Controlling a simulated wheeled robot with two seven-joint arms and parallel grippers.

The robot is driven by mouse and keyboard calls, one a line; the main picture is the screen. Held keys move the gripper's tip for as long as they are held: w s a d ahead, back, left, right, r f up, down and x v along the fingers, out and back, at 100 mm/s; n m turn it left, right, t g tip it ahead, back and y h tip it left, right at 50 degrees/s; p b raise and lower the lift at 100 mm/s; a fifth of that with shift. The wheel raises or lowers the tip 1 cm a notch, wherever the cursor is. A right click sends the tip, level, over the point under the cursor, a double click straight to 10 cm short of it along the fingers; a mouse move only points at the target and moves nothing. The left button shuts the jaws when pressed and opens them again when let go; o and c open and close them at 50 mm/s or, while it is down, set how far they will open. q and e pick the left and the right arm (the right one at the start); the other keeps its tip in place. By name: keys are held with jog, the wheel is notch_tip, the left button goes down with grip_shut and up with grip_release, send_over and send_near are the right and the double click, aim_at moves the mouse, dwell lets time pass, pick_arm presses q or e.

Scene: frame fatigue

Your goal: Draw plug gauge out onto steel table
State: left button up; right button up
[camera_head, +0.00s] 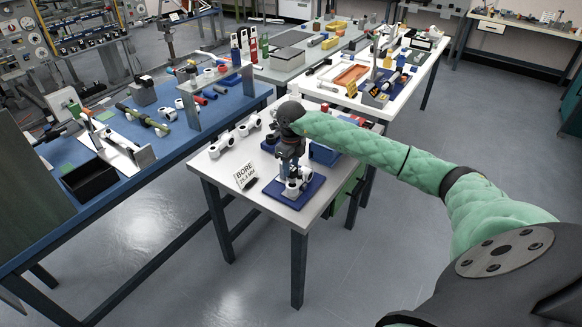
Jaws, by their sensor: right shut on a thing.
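My right gripper (291,168) points down over the front part of the steel table (215,170). Below it, a white bored part (296,187) stands on a blue plate (311,191). The gripper is shut on the plug gauge, which the fingers mostly hide. I cannot tell how far the gauge sits inside the bore. A white sign reading "BORE 25.4 MM" (245,176) stands on the table left of the plate. My left gripper is not in view.
Several white ringed parts (222,146) lie along the table's left edge. A crowded blue bench (180,148) runs along the left. Bare steel shows left of the sign and around the blue plate.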

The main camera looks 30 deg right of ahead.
jog(key=shift+r, duration=0.3)
jog(key=shift+r+p, duration=0.4)
jog(key=shift+r, duration=1.55)
jog(key=shift+f, duration=0.1)
